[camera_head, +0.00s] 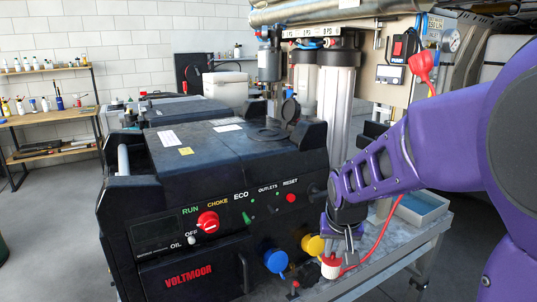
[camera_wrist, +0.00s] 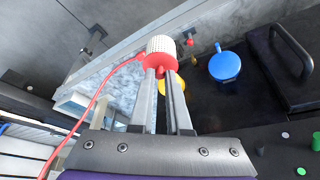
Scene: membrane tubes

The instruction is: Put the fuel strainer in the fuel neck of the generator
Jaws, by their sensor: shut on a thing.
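The black generator (camera_head: 205,215) stands in the middle of the head view, its control panel facing me. A dark round fitting (camera_head: 268,133) lies on its top, with a round dark lid (camera_head: 291,110) standing up behind; I cannot tell whether this is the fuel neck. My gripper (camera_head: 340,247) points down in front of the generator's right end. It is shut on a white ribbed piece with a red collar (camera_wrist: 161,49), which also shows low in the head view (camera_head: 331,268). A red cord runs from it. I cannot make out a mesh strainer.
A blue cap (camera_head: 276,261) and a yellow cap (camera_head: 313,245) stick out from the generator's front near my gripper. A grey bench (camera_head: 375,265) with a shallow tray (camera_head: 418,208) lies to the right. Clear upright filter housings (camera_head: 336,105) stand behind. The red cord crosses beside my arm.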

